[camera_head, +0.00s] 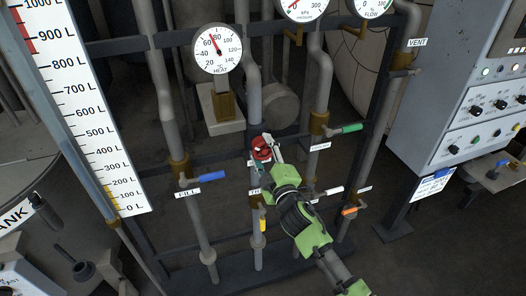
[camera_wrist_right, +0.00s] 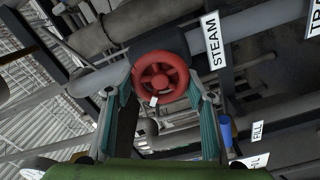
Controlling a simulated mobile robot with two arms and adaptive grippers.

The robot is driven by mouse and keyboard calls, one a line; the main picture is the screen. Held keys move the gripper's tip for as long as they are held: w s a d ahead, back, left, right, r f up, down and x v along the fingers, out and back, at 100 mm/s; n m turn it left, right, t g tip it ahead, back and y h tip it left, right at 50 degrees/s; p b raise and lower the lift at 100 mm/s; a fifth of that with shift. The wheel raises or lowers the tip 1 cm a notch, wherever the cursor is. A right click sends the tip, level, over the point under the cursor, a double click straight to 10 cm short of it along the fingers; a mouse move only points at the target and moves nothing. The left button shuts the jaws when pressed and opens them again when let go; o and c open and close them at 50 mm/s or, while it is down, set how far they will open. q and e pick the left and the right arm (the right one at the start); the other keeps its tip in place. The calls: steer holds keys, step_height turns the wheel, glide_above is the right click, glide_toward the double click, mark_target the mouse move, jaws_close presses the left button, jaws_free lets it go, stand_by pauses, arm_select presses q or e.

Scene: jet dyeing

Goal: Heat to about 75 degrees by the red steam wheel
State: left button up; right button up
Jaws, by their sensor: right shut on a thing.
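The red steam wheel (camera_head: 259,143) is on a middle pipe in the head view, partly covered by my right gripper (camera_head: 266,152). In the right wrist view the spoked red wheel (camera_wrist_right: 160,78) sits between the two fingers, beside a white STEAM label (camera_wrist_right: 213,40). My right gripper is shut on the wheel. The round HEAT gauge (camera_head: 226,58) is above and left of the wheel; its needle points up and slightly left, between the 60 and 80 marks. My left gripper is not in view.
A blue FILL lever (camera_head: 212,177) is left of the wheel, and a green lever (camera_head: 351,128) is to the right. White, yellow and orange levers (camera_head: 349,212) are lower down. A control cabinet (camera_head: 440,110) stands at the right, a litre scale (camera_head: 88,105) at the left.

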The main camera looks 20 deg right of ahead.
steer(key=o, duration=1.1)
steer(key=s, duration=1.2)
steer(key=shift+d, duration=0.2)
